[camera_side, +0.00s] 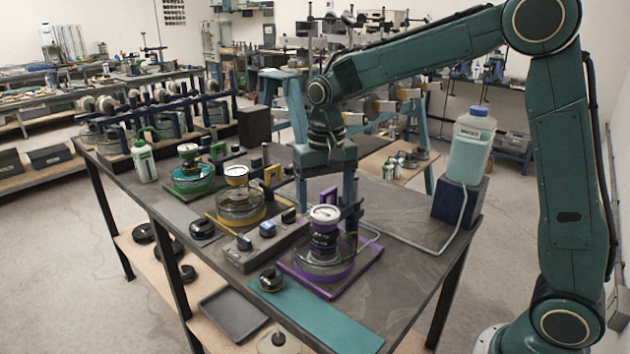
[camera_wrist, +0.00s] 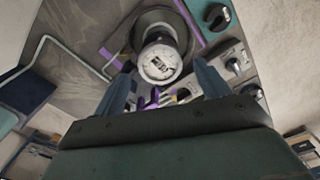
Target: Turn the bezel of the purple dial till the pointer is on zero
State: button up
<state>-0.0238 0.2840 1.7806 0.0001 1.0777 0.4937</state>
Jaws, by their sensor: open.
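The purple dial (camera_side: 325,215) has a round white face on a dark cylinder, above a clear round dish on a purple base plate (camera_side: 345,284). In the wrist view the dial face (camera_wrist: 160,63) shows dark marks. Its pointer and zero mark are too small to read. My gripper (camera_side: 326,208) points down over the purple station with its fingers apart. In the wrist view my gripper (camera_wrist: 165,66) has one finger on each side of the dial's lower edge in the picture, with nothing visibly clamped. I cannot tell whether a finger touches the bezel.
A yellow-based dial (camera_side: 236,174) and a green-based dial (camera_side: 188,152) stand to the left. A blue-capped jug (camera_side: 472,145) stands at right, with a tube running to the purple station. A teal mat (camera_side: 318,320) lies at the front.

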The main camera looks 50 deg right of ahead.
jog(key=shift+f, duration=0.95)
jog(key=c, duration=1)
jog(key=shift+n, duration=1.2)
jog(key=o, duration=1)
